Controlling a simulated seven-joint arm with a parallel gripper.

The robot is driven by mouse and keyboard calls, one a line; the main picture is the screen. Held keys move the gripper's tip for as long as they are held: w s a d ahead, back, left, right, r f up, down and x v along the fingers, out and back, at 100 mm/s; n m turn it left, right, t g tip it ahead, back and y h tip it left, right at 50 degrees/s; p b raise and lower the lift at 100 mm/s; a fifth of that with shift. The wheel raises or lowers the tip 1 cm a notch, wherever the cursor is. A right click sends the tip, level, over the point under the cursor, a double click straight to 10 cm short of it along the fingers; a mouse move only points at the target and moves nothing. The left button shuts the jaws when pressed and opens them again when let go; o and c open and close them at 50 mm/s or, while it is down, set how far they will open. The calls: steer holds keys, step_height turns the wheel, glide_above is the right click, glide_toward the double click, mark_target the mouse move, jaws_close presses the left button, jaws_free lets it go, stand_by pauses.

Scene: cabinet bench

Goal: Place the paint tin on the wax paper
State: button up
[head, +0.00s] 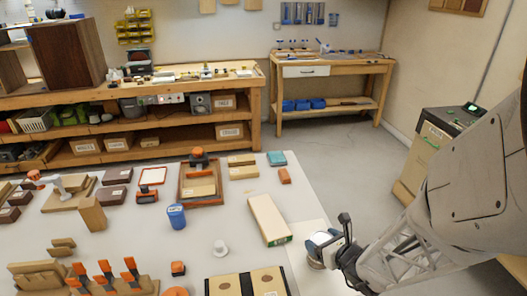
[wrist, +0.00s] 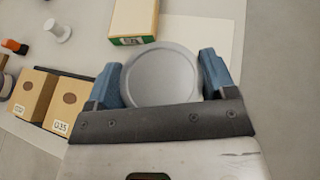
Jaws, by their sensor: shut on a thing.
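The paint tin (head: 318,243) is a round tin with a pale grey lid, held at the right edge of the bench top in the head view. My gripper (head: 335,250) is shut on it. In the wrist view the tin's lid (wrist: 160,78) sits between the two blue fingers of my gripper (wrist: 160,85). The wax paper (head: 303,229) is a pale flat sheet by the bench's right edge. It also shows in the wrist view (wrist: 215,38), beyond and beside the tin. The tin's underside is hidden, so I cannot tell whether it touches the paper.
A long cream box with a green end (head: 268,218) lies just left of the paper. A black-edged tray with brown boxes (head: 247,283) is at the front. A white spool-like piece (head: 220,248) and a blue tin (head: 177,216) stand farther left.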

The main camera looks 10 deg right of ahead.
steer(key=shift+f, duration=0.1)
stand_by(0.3)
steer(key=o, duration=1.5)
steer(key=shift+r, duration=0.2)
steer(key=shift+v, duration=1.4)
steer(key=shift+r, duration=3.45)
